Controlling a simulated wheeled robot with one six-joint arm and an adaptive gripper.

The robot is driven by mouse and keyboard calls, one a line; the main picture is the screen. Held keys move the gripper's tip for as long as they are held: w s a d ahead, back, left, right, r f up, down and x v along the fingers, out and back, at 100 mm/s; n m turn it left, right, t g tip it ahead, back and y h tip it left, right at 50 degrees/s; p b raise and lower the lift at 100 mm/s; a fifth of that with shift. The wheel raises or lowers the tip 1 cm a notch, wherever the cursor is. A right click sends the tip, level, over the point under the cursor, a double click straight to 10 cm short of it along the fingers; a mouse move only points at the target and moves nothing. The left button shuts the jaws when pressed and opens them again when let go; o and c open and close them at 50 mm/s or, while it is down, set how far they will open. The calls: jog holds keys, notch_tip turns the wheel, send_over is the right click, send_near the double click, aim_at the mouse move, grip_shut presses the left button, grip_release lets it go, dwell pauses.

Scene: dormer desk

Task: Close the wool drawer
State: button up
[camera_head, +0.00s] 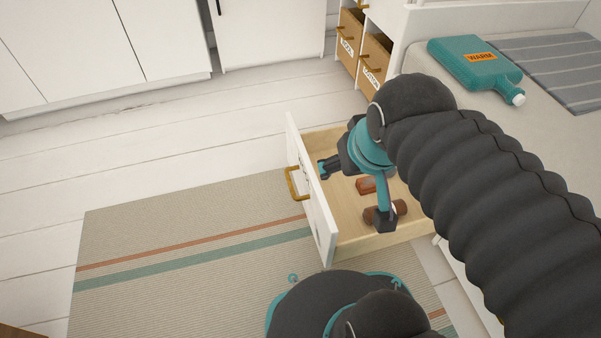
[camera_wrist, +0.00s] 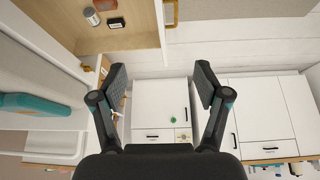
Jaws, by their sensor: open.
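An open drawer with a white front (camera_head: 312,205) and a brass handle (camera_head: 293,183) sticks out from under the bed; its front carries a label too small to read. The drawer also shows upside down at the upper left of the wrist view (camera_wrist: 140,42). Brown-red things (camera_head: 366,185) lie inside it. My gripper (camera_head: 357,192) is over the drawer's interior, open and empty, with its fingers spread. In the wrist view its fingers (camera_wrist: 160,75) are apart with nothing between them. Whether they touch the drawer is unclear.
A shelf unit at the back holds wooden boxes with labels, the upper (camera_head: 347,47) seeming to read WOOL. A teal hot-water bottle (camera_head: 470,62) lies on the bed (camera_head: 520,125). A striped rug (camera_head: 180,235) covers the floor left of the drawer. White cabinets (camera_head: 110,40) stand behind.

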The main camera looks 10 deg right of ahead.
jog(key=w+a+f+g, duration=0.1)
jog(key=w+a+f+g+p, duration=0.1)
jog(key=shift+w+f+n, duration=0.15)
jog(key=shift+f+n, duration=0.25)
grip_shut()
jog(key=w+a+f+n+g+h+p, duration=0.1)
jog(key=w+a+f+n, duration=0.2)
jog(key=w+f+n, duration=0.45)
jog(key=w+a+f+n+g+h+p, duration=0.15)
jog(key=w+a+f+n, duration=0.25)
jog(key=w, duration=0.7)
jog(key=w+a+f+n+g+h+p, duration=0.1)
jog(key=w+a+f+n+h, duration=0.15)
jog(key=w+f+n, duration=0.55)
jog(key=shift+m+y, duration=0.3)
jog(key=shift+m, duration=0.55)
jog(key=d+f, duration=0.1)
jog(key=f, duration=0.1)
jog(key=w+d+f+b, duration=0.1)
jog(key=d+f, duration=0.1)
jog(key=w+d+f+b, duration=0.1)
jog(key=d+f, duration=0.1)
jog(key=shift+d+f, duration=0.15)
jog(key=shift+d, duration=0.05)
jog(key=shift+w+d, duration=0.1)
jog(key=shift+d, duration=0.75)
